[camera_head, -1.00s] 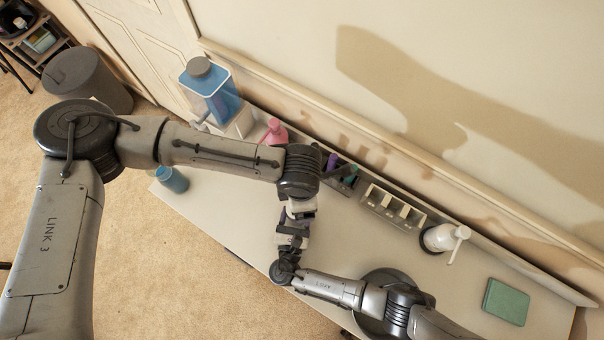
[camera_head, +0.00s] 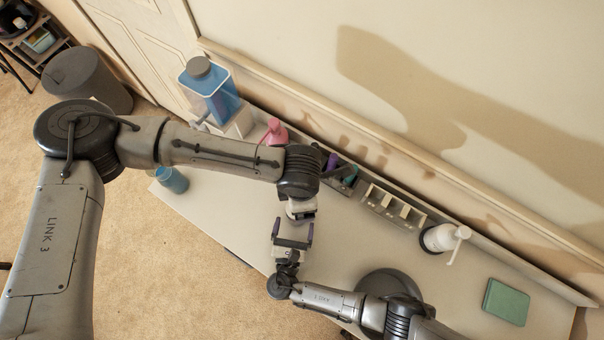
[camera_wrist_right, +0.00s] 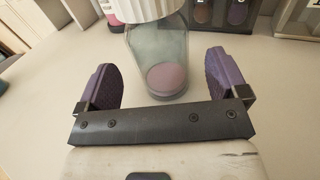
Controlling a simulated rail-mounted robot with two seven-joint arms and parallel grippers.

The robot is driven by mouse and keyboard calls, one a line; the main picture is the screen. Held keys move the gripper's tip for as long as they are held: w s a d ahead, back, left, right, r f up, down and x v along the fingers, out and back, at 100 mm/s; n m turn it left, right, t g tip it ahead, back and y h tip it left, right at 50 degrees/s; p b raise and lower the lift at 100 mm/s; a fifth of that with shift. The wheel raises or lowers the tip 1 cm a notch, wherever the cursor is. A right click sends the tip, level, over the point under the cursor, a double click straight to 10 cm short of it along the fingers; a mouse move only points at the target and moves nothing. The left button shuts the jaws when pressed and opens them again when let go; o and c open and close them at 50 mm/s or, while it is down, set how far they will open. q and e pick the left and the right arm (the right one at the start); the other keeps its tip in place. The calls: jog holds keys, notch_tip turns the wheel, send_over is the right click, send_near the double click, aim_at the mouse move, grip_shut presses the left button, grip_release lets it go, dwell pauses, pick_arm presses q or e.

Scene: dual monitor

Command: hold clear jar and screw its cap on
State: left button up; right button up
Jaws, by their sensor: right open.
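A clear jar (camera_wrist_right: 165,58) shows in the right wrist view, with a white ribbed cap or collar (camera_wrist_right: 140,9) at its top and a pinkish disc inside its base. I cannot tell how firmly the cap sits. My right gripper (camera_head: 294,224) is open and empty, its purple-padded fingers (camera_wrist_right: 158,62) apart and pointing toward the jar, which is in front of them. In the head view the jar is not clearly visible. My left arm ends at a white part (camera_head: 300,208) just beyond the right fingertips; its fingers are hidden, so I cannot tell what they hold.
The wall closes off the back. Bare desk lies left of the grippers.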

jog(key=v, duration=1)
jog(key=shift+s+b, duration=0.15)
jog(key=shift+b, duration=0.2)
